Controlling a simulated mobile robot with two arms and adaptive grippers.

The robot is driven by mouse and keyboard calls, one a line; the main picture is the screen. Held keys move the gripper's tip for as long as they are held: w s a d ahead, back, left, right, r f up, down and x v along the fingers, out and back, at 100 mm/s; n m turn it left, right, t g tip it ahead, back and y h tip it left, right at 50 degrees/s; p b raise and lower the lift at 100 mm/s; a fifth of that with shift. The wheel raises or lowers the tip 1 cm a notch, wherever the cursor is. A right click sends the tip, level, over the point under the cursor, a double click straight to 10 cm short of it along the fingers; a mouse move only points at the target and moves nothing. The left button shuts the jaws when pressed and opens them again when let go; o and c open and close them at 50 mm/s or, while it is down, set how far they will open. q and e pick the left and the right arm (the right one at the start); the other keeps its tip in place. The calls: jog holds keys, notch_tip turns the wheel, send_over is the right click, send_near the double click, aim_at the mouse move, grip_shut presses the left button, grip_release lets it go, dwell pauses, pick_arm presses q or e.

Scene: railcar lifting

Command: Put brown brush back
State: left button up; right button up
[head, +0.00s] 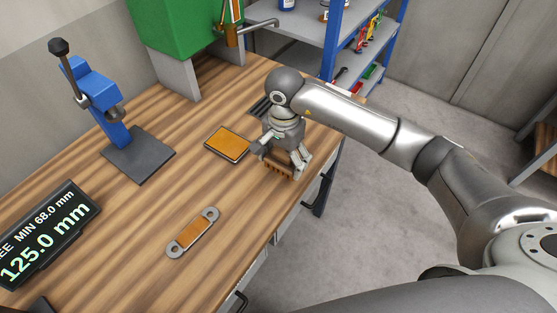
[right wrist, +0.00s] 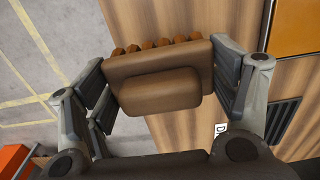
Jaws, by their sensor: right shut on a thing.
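The brown brush (right wrist: 155,93) is between the fingers of my right gripper (right wrist: 168,80) in the right wrist view. It has a brown block with a rounded grip on top, and a row of orange-brown bristle tufts shows along its far side. In the head view, my right gripper (head: 279,160) is shut on the brush (head: 277,170) near the front edge of the wooden workbench (head: 140,215). I cannot tell whether the bristles touch the bench top. My left gripper is not in view.
An orange-topped pad (head: 228,143) lies left of my right gripper, and a dark slotted plate (head: 260,107) lies behind it. A grey link with an orange middle (head: 192,232), a blue press (head: 98,100) and a digital display (head: 45,235) are further left. A green machine (head: 180,35) stands behind.

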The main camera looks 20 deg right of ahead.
aim_at(278, 159)
jog(key=shift+w+a+f+p, duration=0.15)
jog(key=shift+w+f+p, duration=0.05)
jog(key=shift+w+f, duration=0.35)
jog(key=shift+w+a+f+p, duration=0.15)
jog(key=shift+w+f, duration=0.3)
jog(key=shift+f, duration=0.2)
notch_tip(278, 159, down, 2)
jog(key=shift+f+p, duration=0.1)
jog(key=shift+p, duration=0.85)
jog(key=shift+f, duration=0.55)
jog(key=o, duration=0.5)
jog(key=shift+f, duration=0.1)
jog(key=shift+c, duration=0.2)
jog(key=o, duration=0.4)
